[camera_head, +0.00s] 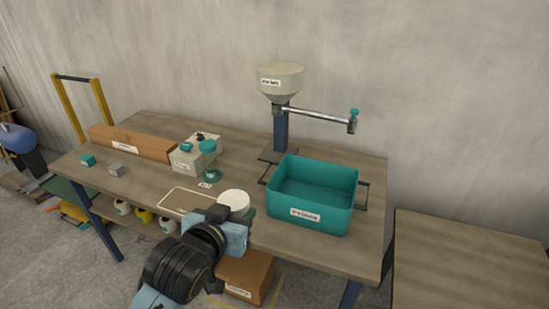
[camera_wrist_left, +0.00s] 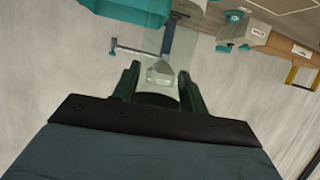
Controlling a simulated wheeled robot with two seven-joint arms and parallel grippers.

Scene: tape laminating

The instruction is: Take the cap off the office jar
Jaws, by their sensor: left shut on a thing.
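My left gripper (camera_head: 232,222) is over the front edge of the bench. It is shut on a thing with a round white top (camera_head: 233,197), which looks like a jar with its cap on. The gripper hides its lower part in the head view. In the left wrist view my gripper's dark fingers (camera_wrist_left: 157,88) are apart, with a see-through, glassy shape (camera_wrist_left: 182,50) between and beyond them. A clear jar-like thing with a teal top (camera_head: 209,160) stands on the bench behind. Which one is the office jar cannot be read. My right gripper is not in view.
A teal bin (camera_head: 305,215) stands right of the gripper. A hopper (camera_head: 279,82) on a blue post with a side arm stands behind. A grey box (camera_head: 195,160) and a long brown box (camera_head: 130,143) are at left. A pale rectangle outline (camera_head: 168,206) marks bare bench.

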